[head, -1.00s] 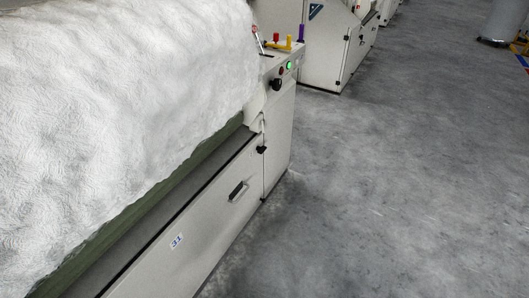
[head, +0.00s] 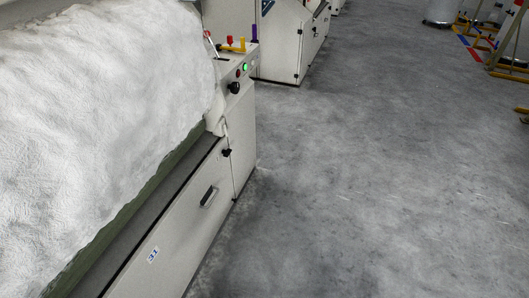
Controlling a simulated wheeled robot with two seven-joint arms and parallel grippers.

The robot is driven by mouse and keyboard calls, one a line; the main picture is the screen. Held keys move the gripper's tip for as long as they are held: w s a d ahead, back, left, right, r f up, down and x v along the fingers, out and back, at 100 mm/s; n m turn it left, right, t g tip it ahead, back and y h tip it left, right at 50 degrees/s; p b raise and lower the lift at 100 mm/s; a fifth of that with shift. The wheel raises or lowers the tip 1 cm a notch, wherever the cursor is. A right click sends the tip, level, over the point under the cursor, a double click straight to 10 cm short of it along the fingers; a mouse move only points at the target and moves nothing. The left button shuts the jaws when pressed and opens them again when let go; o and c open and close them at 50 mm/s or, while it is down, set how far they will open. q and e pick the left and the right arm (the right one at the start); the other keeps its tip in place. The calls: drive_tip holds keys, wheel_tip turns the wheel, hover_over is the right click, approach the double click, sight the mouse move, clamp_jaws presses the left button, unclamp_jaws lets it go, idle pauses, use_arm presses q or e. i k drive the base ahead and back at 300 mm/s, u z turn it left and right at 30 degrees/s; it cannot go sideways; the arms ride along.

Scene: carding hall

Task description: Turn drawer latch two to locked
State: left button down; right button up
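A white machine front panel (head: 178,232) runs along the left, with a dark recessed handle (head: 209,197) and a small label (head: 153,255) that seems to read 31. A small black knob or latch (head: 226,153) sits at the panel's upper right corner, by the seam with the end cabinet (head: 241,130). I cannot read its setting, and no mark shows whether it is latch two. Neither of my grippers is in view.
White fibre (head: 100,120) fills the machine top. The end cabinet carries a black dial (head: 234,88), a lit green button (head: 245,67) and coloured levers (head: 236,45). Another machine (head: 285,40) stands behind. Grey floor (head: 380,170) is open at right; yellow frames (head: 510,62) stand far right.

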sight(226, 153)
drive_tip(key=z, duration=0.35)
drive_tip(key=i, duration=1.8)
drive_tip(key=u, duration=2.65)
